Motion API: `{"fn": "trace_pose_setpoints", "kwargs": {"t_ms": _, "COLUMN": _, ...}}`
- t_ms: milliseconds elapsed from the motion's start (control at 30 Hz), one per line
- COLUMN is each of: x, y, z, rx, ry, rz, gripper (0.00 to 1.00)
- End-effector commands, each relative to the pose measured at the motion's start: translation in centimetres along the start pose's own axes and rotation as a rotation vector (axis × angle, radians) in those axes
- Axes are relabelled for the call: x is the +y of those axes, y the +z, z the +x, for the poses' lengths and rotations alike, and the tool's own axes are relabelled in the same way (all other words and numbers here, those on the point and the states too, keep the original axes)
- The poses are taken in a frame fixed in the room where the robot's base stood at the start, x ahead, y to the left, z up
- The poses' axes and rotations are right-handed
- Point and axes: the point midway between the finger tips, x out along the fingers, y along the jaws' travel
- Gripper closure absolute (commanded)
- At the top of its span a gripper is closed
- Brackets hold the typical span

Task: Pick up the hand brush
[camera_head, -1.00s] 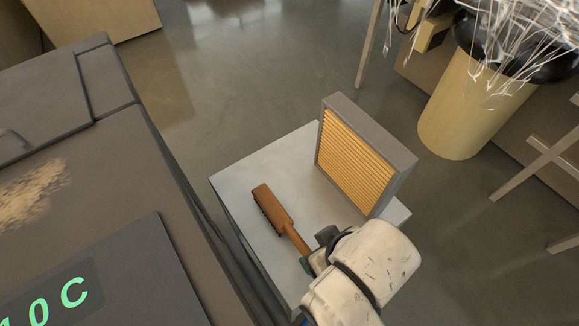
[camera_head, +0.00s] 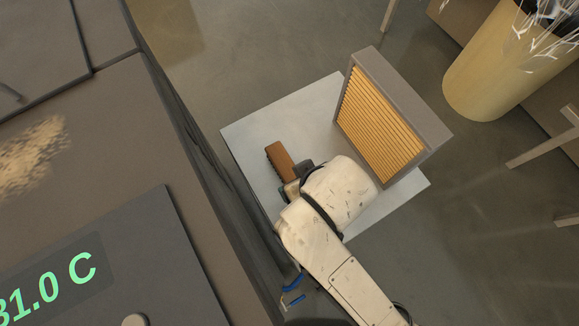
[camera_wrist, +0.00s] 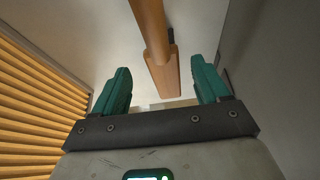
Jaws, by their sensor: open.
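The hand brush (camera_head: 279,158) has a brown wooden body and lies on a light grey square top. Its lower part is hidden behind my arm in the head view. In the wrist view the brush (camera_wrist: 155,35) shows as a brown handle leading to a wider block, running between the two green fingers. My gripper (camera_wrist: 165,85) is open, one finger on each side of the brush, with a gap visible on both sides. In the head view my gripper (camera_head: 290,188) is mostly hidden by my wrist, over the near part of the brush.
A grey-framed box with yellow pleats (camera_head: 380,125) stands on the light grey top (camera_head: 250,128), right of the brush. A dark cabinet with a green-digit display (camera_head: 75,275) is close on the left. A yellow bin (camera_head: 500,70) stands at the upper right.

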Motion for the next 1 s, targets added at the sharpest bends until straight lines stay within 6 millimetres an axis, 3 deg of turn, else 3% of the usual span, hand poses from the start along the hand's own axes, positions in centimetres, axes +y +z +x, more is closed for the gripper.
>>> {"fn": "trace_pose_setpoints", "kwargs": {"t_ms": 233, "x": -0.4, "y": 0.0, "z": 3.5, "rx": -0.002, "ry": 0.0, "rz": -0.002, "gripper": 0.26}}
{"fn": "trace_pose_setpoints", "kwargs": {"t_ms": 567, "x": -0.3, "y": -0.1, "z": 4.1, "rx": 0.0, "ry": 0.0, "rz": 0.001, "gripper": 0.26}}
{"fn": "trace_pose_setpoints", "kwargs": {"t_ms": 1000, "x": -0.3, "y": -0.1, "z": 4.1, "rx": 0.0, "ry": 0.0, "rz": 0.0, "gripper": 0.68}}
